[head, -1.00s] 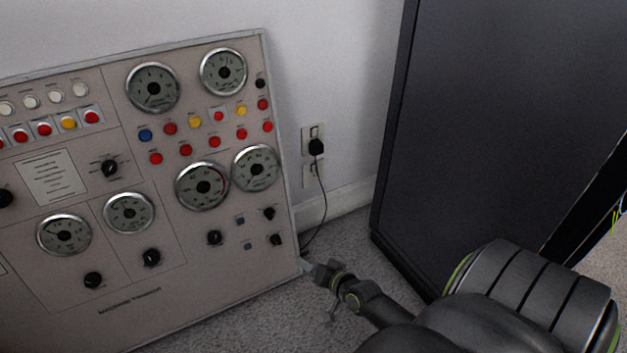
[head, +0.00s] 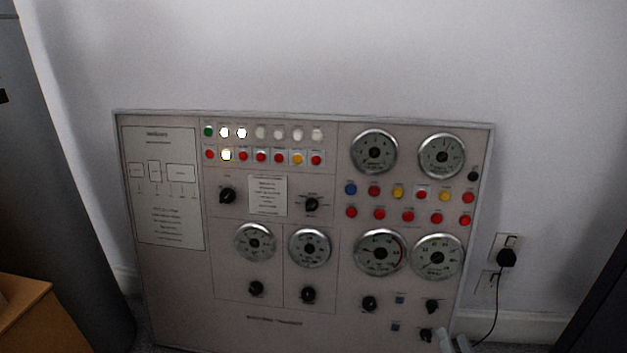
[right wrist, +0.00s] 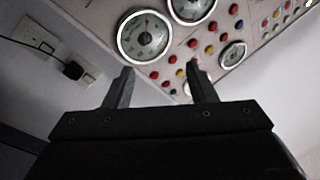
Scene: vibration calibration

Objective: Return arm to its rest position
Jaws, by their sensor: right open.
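The grey control panel (head: 170,290) leans against the wall in the head view, with round gauges, coloured buttons and black knobs. Some lamps (head: 233,132) at its upper left glow white. Only the tip of my right gripper (head: 455,343) shows at the bottom edge, by the panel's lower right corner. In the right wrist view my right gripper (right wrist: 160,85) has its two fingers apart with nothing between them. The panel (right wrist: 100,14) shows tilted beyond the fingers; I cannot tell the exact gap. My left gripper is not in view.
A wall outlet (head: 507,243) with a black plug (head: 506,258) and hanging cord is right of the panel. A dark cabinet (head: 606,280) stands at the far right. A grey cabinet (head: 55,170) and a wooden box (head: 38,318) stand at the left.

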